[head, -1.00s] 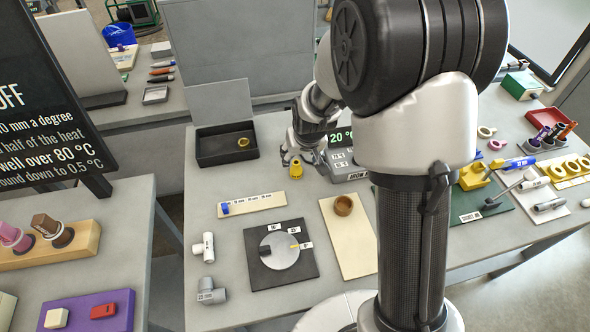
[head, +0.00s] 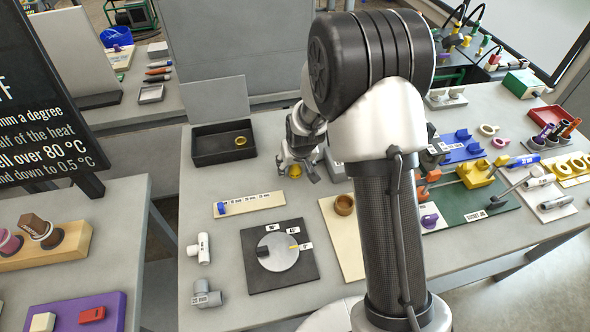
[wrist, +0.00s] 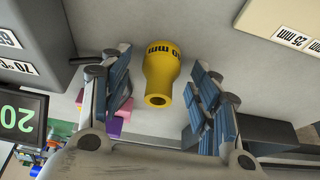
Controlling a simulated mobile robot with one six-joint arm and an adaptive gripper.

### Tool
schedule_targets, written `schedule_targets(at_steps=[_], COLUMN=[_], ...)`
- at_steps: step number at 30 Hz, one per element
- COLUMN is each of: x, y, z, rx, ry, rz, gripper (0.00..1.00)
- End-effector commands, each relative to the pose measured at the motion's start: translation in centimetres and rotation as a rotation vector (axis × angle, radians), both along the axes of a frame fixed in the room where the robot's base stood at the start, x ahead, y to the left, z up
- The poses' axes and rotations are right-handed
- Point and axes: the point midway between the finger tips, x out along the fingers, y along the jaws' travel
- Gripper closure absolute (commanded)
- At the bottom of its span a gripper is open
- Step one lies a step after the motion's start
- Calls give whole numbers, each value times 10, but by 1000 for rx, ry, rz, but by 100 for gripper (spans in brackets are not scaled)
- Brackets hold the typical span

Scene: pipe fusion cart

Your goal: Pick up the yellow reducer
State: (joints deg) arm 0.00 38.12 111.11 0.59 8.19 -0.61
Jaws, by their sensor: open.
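The yellow reducer (wrist: 161,78) stands on the grey table, with black mm lettering on its wide part and a narrower open end. In the wrist view it sits between the two blue-padded fingers of my gripper (wrist: 160,66), with a gap on each side. The gripper is open and holds nothing. In the head view my gripper (head: 298,168) is over the reducer (head: 295,172), which is partly hidden by the fingers.
A black tray (head: 203,157) with a yellow ring stands left of the gripper. A display unit (wrist: 19,119) is close beside it. In front lie a labelled beige strip (head: 262,207), a black dial plate (head: 252,281) and a beige board (head: 338,240) with a brown ring.

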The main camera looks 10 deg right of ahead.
Motion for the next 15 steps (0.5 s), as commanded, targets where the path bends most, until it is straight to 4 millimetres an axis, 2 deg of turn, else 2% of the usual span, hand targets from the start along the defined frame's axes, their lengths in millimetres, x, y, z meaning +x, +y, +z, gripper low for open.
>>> schedule_targets(at_steps=[2,15], x=[0,0], y=[0,0], z=[0,0], rx=[0,0], ry=[0,0], rz=[0,0], gripper=[46,76])
